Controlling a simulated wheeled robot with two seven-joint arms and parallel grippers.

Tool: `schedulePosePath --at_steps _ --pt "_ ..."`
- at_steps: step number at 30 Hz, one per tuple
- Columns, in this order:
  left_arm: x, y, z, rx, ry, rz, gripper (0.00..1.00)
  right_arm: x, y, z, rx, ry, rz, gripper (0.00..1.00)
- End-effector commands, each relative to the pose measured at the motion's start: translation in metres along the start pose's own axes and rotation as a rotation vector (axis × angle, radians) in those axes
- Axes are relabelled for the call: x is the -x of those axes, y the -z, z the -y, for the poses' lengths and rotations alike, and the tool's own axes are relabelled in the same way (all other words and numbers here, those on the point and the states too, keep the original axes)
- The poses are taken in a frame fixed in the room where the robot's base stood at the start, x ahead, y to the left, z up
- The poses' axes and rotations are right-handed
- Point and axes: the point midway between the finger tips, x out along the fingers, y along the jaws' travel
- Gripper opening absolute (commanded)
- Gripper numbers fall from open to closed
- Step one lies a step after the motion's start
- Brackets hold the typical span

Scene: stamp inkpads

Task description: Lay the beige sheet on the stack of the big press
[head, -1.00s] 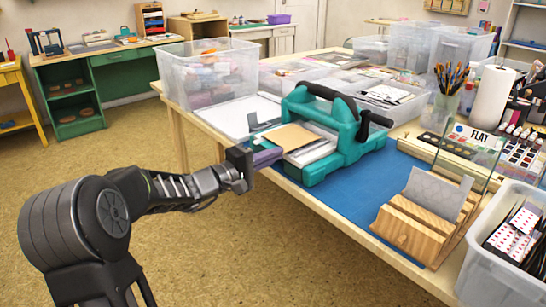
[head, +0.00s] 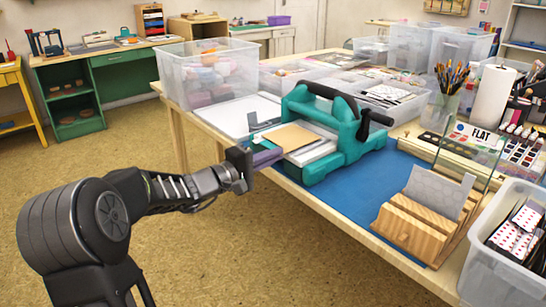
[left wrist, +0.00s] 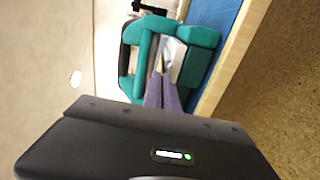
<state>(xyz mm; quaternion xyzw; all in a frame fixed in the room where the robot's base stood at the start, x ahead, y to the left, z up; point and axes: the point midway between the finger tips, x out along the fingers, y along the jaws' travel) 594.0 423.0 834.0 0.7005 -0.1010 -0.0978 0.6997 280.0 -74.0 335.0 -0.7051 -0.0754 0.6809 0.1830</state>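The beige sheet (head: 290,136) is at the near left opening of the big teal press (head: 345,150), over the white stack (head: 318,152). Part of the stack shows below and beside it. My left gripper (head: 270,156) comes in from the left, with its fingertips at the sheet's near edge. In the left wrist view, the two purple-grey fingers (left wrist: 163,82) are close together on the sheet (left wrist: 159,63), seen nearly edge-on in front of the press (left wrist: 205,52). Whether the sheet touches the stack is unclear. My right gripper is not in view.
The press stands on a blue mat (head: 345,202) at the table's front edge. A wooden slotted rack (head: 415,228) with a grey plate stands to the right. A clear bin (head: 207,75) is at the back left. Card-filled bin (head: 510,240) is at the right edge.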

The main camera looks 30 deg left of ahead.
Motion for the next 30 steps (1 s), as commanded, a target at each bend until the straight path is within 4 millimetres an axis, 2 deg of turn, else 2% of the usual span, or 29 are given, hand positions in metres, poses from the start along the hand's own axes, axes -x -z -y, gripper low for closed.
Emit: schedulePosePath --at_steps 3,12,23,30 --pt "0.0 0.0 0.002 0.0 0.001 0.0 0.0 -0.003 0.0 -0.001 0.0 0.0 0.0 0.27" --pt "0.0 0.0 0.001 0.001 0.001 0.0 0.27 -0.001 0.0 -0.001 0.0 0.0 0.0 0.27" --pt "0.002 0.0 0.002 0.0 0.001 0.0 0.27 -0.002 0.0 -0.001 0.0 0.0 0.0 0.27" --pt "0.014 0.001 0.002 0.0 0.001 -0.002 0.27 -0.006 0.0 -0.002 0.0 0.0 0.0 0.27"
